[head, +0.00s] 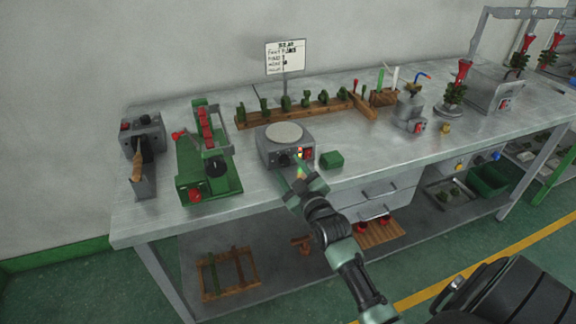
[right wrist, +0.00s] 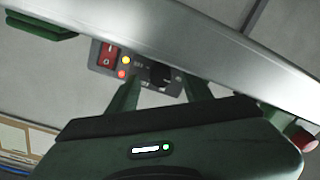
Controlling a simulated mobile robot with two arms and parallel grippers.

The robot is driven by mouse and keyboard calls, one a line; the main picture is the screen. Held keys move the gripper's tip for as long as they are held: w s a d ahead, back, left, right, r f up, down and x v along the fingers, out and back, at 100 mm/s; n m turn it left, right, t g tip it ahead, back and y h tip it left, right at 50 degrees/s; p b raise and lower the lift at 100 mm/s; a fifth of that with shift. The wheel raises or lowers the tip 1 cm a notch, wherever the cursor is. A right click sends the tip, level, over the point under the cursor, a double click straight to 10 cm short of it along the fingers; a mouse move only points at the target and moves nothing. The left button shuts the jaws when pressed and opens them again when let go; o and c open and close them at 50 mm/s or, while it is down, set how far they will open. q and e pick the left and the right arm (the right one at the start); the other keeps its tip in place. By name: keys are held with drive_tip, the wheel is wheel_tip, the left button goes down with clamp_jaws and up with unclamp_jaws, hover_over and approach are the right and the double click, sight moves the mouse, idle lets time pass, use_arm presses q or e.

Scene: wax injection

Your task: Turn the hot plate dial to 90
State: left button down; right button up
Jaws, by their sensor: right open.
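The hot plate (head: 284,138) is a grey box with a round pale top, standing near the front edge of the bench. Its black dial (head: 284,160) is on the front panel, left of a red switch (head: 307,153). In the right wrist view the dial (right wrist: 161,76) lies between my fingertips, beside lit yellow and red lamps. My right gripper (head: 298,175) is open and empty, just in front of the panel. I cannot tell whether the fingers touch the dial, and its setting is unreadable. My left gripper is out of view.
A small green block (head: 332,160) lies right of the hot plate. A green clamp machine (head: 208,168) stands to its left. A wooden rack with green pieces (head: 300,108) is behind. A sign (head: 285,55) stands at the back. The bench's front edge runs below the gripper.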

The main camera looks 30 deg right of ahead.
drive_tip(key=shift+w+d, duration=0.15)
drive_tip(key=shift+w, duration=0.5)
clamp_jaws()
